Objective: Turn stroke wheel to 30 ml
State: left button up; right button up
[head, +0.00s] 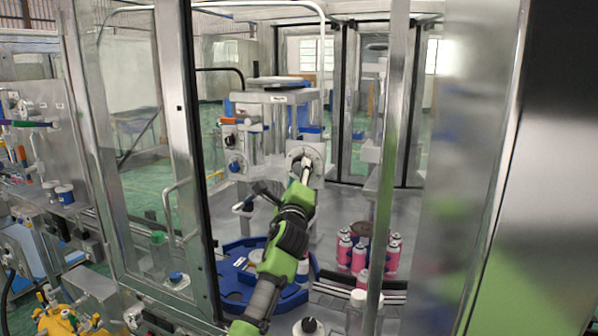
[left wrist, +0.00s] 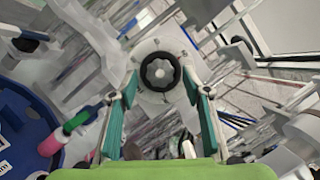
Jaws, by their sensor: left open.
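The stroke wheel (left wrist: 160,72) is a dark round knob with a pale lobed centre on a light round plate. It lies between and beyond my left fingertips in the left wrist view. In the head view the wheel's round plate (head: 314,151) is on the front of the grey machine, and my fingers partly hide the wheel. My left gripper (head: 304,170) is green and black and reaches up to the wheel. Its two teal-padded fingers are open, one on each side of the wheel; contact cannot be told. No scale reading is legible. My right gripper is not in view.
Several pink cans (head: 360,258) stand right of my left arm. A blue round plate (head: 232,278) lies beneath and left of it. A framed glass door (head: 135,140) stands at the left, and a metal post (head: 386,150) rises at the right.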

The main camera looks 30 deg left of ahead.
pick_arm(q)
jog(key=shift+w+a+r, duration=0.1)
jog(key=shift+w, duration=0.35)
jog(key=c, duration=1)
jog(key=shift+c, duration=0.4)
